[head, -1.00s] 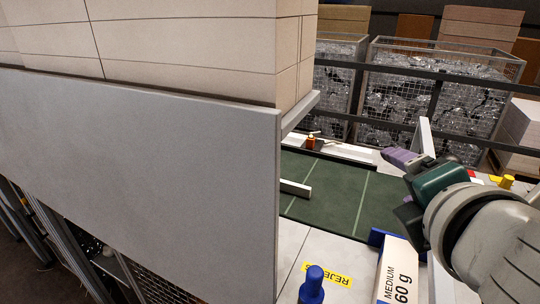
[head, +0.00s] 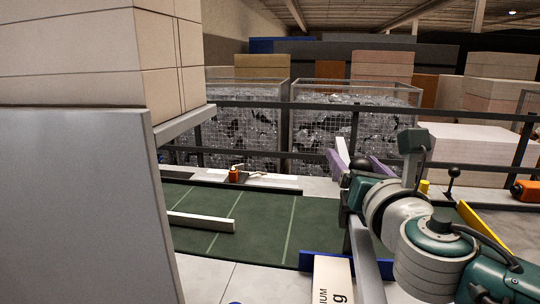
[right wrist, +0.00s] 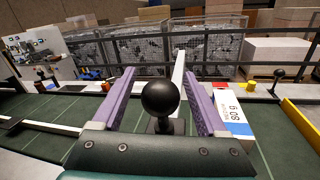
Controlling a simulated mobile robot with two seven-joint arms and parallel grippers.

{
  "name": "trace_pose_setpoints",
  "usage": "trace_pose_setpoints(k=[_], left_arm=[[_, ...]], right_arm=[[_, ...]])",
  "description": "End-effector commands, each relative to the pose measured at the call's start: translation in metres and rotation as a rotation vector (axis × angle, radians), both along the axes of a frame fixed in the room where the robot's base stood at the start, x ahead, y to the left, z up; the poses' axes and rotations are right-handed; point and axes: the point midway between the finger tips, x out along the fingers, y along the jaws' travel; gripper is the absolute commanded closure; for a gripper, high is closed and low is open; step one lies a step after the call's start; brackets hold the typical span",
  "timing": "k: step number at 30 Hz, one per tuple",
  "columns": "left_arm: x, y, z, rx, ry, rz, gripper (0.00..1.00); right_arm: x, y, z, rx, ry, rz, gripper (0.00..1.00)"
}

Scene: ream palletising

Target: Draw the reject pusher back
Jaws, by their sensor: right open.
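A black ball knob (right wrist: 160,98) on a short dark stem stands between the two purple fingers of my right gripper (right wrist: 162,104). The fingers are open, one on each side of the knob, with gaps between. In the head view my right gripper (head: 349,165) is seen from the side, and the dark ball (head: 365,166) shows by its fingers. My left gripper is not in view.
A green belt (head: 255,222) with a white bar (head: 200,222) lies left of my arm. A ream (head: 332,281) stands by a blue plate (head: 308,261) in front. A large grey panel (head: 80,215) blocks the left. Another ream (right wrist: 235,128) lies right of my fingers.

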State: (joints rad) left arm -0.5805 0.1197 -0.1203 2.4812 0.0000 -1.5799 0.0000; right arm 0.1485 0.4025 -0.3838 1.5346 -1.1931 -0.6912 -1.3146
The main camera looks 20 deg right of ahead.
Motion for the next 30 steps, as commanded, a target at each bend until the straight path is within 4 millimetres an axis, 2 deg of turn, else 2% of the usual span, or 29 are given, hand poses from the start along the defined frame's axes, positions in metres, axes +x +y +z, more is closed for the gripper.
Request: trace_pose_setpoints(k=[11,30], left_arm=[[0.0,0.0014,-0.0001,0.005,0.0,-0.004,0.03],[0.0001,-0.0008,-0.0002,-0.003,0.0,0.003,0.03]], right_arm=[[0.006,-0.0019,-0.0001,0.001,0.0,0.001,0.24],[0.0058,-0.0019,-0.0002,0.001,0.001,0.0,0.96]])
